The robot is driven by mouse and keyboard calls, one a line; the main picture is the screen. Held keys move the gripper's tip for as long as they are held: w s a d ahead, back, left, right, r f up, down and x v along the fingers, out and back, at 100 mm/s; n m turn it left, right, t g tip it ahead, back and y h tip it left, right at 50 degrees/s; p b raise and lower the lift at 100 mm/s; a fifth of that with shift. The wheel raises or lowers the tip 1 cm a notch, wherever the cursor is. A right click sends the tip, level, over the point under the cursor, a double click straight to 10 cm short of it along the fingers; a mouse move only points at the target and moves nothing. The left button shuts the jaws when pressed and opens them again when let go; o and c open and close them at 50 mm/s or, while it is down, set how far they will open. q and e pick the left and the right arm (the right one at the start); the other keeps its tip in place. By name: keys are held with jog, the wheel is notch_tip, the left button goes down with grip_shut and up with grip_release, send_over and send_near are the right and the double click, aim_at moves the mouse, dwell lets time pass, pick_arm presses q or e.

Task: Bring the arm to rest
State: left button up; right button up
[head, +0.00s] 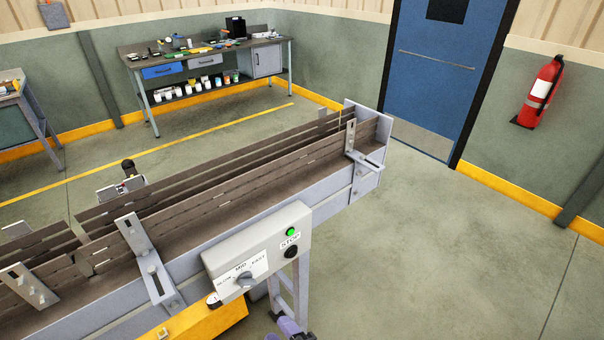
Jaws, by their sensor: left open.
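My left gripper (290,329) shows only in part at the bottom edge of the head view, as a small purple-grey piece with dark parts. It is low, below the control box (257,255) and near the conveyor's leg. It is open, and I see nothing held in it. The rest of that arm is cut off by the frame. My right gripper is not in view.
A conveyor (215,240) with guide rails crosses from lower left to upper right. Its box carries a speed dial (244,279), a lit green button (290,232) and a black stop button (291,252). A workbench (205,60) stands behind. The floor at right is clear.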

pick_arm(q)
jog(key=s+a+f+n+g+h, duration=0.3)
jog(key=s+a+f+n+h, duration=0.15)
jog(key=s, duration=0.35)
jog(key=s+a+f+n+g+h, duration=0.35)
jog(key=s+a+n, duration=0.2)
jog(key=s, duration=0.25)
jog(key=s+a+f+n+g+h, duration=0.3)
jog(key=s+a+n+h, duration=0.25)
jog(key=s, duration=0.25)
notch_tip(320, 180, up, 26)
jog(key=d+p, duration=0.1)
jog(key=p, duration=2.4)
jog(key=shift+y+p, duration=0.35)
